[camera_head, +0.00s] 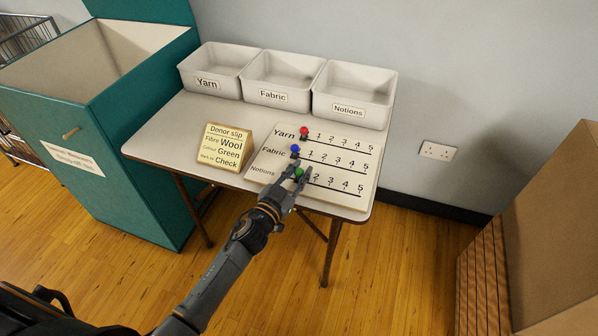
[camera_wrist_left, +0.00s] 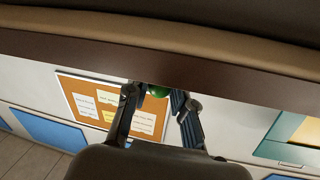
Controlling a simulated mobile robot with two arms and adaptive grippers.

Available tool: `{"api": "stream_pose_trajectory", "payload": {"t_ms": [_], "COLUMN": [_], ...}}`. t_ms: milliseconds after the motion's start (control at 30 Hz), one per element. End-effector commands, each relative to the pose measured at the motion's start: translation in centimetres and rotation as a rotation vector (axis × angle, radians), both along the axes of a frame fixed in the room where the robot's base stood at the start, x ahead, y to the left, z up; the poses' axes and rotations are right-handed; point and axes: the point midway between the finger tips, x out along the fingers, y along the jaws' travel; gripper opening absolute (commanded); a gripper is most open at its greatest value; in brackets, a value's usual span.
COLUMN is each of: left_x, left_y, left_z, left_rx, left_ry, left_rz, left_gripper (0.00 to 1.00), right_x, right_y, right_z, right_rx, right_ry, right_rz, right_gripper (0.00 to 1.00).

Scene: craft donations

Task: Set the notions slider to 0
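The slider board (camera_head: 262,172) lies on the table with three labelled rows. The green Notions knob (camera_head: 299,173) appears to stand near the 1 mark, just left of the 2; the marks beside it are hidden.
A donor slip stand (camera_head: 225,146) is left of the board. Yarn (camera_head: 207,84), Fabric (camera_head: 272,97) and Notions (camera_head: 348,108) trays line the table's back. A teal donation bin (camera_head: 140,150) stands left; a cardboard box (camera_head: 555,230) stands right.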

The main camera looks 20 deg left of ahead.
Motion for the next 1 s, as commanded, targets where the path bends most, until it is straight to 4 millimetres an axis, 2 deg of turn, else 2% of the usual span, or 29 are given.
{"api": "stream_pose_trajectory", "payload": {"t_ms": [33, 67, 100, 300, 600, 900, 933, 1000], "left_x": [0.0, 0.0, 0.0, 0.0, 0.1, 0.2, 0.2, 0.2], "left_y": [0.0, 0.0, 0.0, 0.2, 4.3, 4.7, 4.7, 4.7], "left_z": [0.0, 0.0, 0.0, 0.0, 0.0, -0.1, -0.1, 0.0], "left_rx": [0.0, 0.0, 0.0, 0.001, 0.004, 0.002, 0.002, 0.002], "left_ry": [0.0, 0.0, 0.0, 0.001, 0.002, 0.001, 0.001, 0.001], "left_rz": [0.0, 0.0, 0.0, 0.0, 0.002, 0.005, 0.005, 0.005], "left_gripper": [0.07, 0.01, 0.0, 0.0, 0.0, 0.0, 0.26, 0.4], "right_x": [0.1, 0.1, 0.1, 0.2, 0.3, 0.3, 0.3, 0.3], "right_y": [-0.1, -0.1, -0.2, -0.2, -0.2, -0.2, -0.2, -0.2], "right_z": [0.0, 0.0, 0.0, 0.0, 0.8, 0.7, 0.7, 0.7], "right_rx": [-0.001, -0.002, -0.002, -0.003, -0.002, -0.001, -0.001, -0.001], "right_ry": [-0.001, -0.001, -0.001, -0.003, -0.004, -0.004, -0.004, -0.003], "right_rz": [0.0, 0.001, 0.001, 0.001, 0.001, 0.001, 0.001, 0.001], "right_gripper": [0.46, 0.46, 0.46, 0.46, 0.46, 0.46, 0.46, 0.46]}}
